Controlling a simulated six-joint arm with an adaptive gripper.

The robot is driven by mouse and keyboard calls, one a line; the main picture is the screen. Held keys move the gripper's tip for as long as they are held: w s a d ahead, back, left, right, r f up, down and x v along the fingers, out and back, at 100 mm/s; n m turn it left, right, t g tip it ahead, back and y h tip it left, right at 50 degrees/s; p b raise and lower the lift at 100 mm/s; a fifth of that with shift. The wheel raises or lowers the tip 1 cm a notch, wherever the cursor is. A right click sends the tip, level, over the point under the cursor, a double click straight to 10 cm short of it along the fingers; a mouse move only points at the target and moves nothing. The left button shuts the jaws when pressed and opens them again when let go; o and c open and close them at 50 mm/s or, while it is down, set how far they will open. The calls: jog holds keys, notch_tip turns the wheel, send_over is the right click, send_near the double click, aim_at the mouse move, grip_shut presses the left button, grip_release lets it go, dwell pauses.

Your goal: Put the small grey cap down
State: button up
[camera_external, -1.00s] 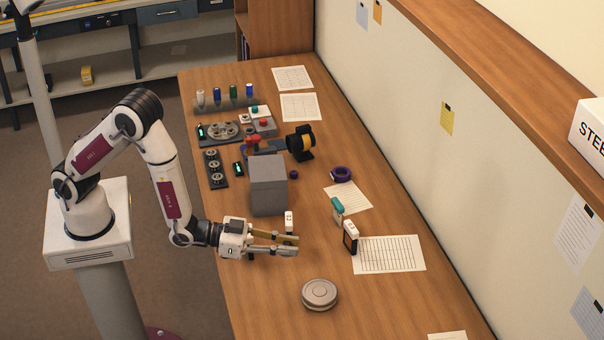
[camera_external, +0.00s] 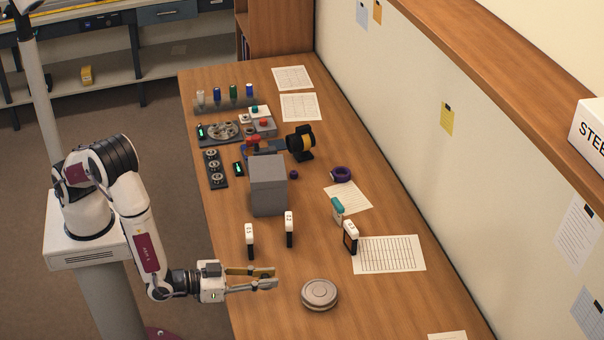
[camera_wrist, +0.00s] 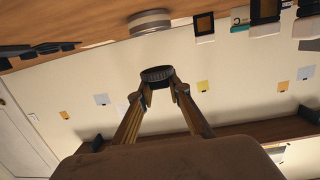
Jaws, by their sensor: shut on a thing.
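The small grey cap (camera_wrist: 157,73) is a dark grey ribbed round piece. In the wrist view my gripper (camera_wrist: 160,88) is shut on it, with one fingertip on each side. The cap is held in the air, apart from the table. In the external view my gripper (camera_external: 270,276) reaches level over the near left part of the table, to the left of a round grey disc. The cap cannot be made out there.
The round grey disc (camera_external: 319,293) lies on the wooden table (camera_external: 400,318). Two upright white-topped pieces (camera_external: 249,241) (camera_external: 289,228) stand behind my gripper, near a grey block (camera_external: 268,186). Printed sheets (camera_external: 390,254) lie to the right. The near table is mostly clear.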

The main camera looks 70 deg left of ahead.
jog(key=a+n+y, duration=0.1)
jog(key=a+y, duration=0.1)
jog(key=a, duration=0.1)
jog(key=a+n+y, duration=0.1)
jog(key=shift+a+r+n+y, duration=0.3)
jog(key=shift+a, duration=0.1)
send_over(263, 293)
jog(key=shift+f, duration=2.95)
jog(key=shift+f, duration=1.85)
jog(key=shift+f, duration=0.15)
jog(key=o, duration=0.7)
